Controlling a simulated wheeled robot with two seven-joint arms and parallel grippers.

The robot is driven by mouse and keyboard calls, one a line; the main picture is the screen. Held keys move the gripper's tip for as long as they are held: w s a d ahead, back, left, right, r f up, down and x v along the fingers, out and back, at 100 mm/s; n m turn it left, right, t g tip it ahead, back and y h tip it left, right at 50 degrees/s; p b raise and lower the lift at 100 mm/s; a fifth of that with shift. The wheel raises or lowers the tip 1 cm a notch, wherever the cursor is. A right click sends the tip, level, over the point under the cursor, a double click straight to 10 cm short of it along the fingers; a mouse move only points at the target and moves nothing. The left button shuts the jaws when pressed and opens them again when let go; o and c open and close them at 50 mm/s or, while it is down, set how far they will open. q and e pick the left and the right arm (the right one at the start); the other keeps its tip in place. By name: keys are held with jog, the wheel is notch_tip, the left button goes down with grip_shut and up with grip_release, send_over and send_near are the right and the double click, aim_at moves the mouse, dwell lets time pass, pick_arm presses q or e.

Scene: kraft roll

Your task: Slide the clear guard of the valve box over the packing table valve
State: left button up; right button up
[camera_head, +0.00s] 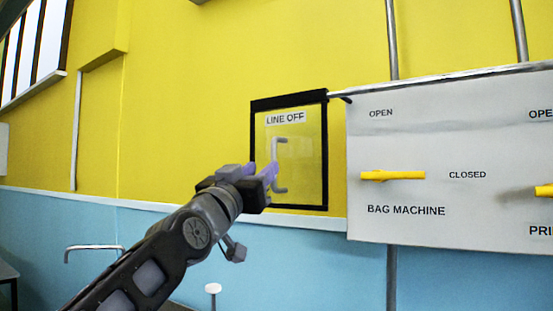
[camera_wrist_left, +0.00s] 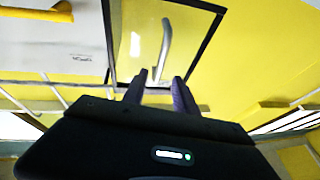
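The clear guard (camera_head: 305,150) is a see-through pane in a black frame, labelled "LINE OFF", at the left end of the grey valve box (camera_head: 440,110). It carries a grey upright handle (camera_head: 282,142), which also shows in the left wrist view (camera_wrist_left: 166,42). My left gripper (camera_head: 262,172) is at the guard, its fingers apart, close to the handle. In the left wrist view the handle's near end appears between the fingertips (camera_wrist_left: 160,78); I cannot tell whether they touch it. No valve labelled packing table shows. My right gripper is out of view.
The box has a yellow valve handle (camera_head: 393,175) lying level toward "CLOSED", labelled "BAG MACHINE". Another yellow handle (camera_head: 544,191) is cut off at the right edge. A rail (camera_head: 440,77) runs along the box top. Grey pipes (camera_head: 391,40) run up the yellow wall.

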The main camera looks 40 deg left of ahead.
aim_at(273, 158)
pick_arm(q)
jog(key=p+x, duration=0.1)
jog(key=x, duration=0.2)
jog(key=p+x, duration=0.2)
jog(key=x, duration=0.2)
jog(key=shift+s+d+r, duration=0.1)
jog(key=shift+d+r, duration=0.05)
jog(key=shift+r, duration=0.05)
jog(key=shift+w+p, duration=0.3)
jog(key=shift+w, duration=0.1)
grip_shut()
dwell(1.0)
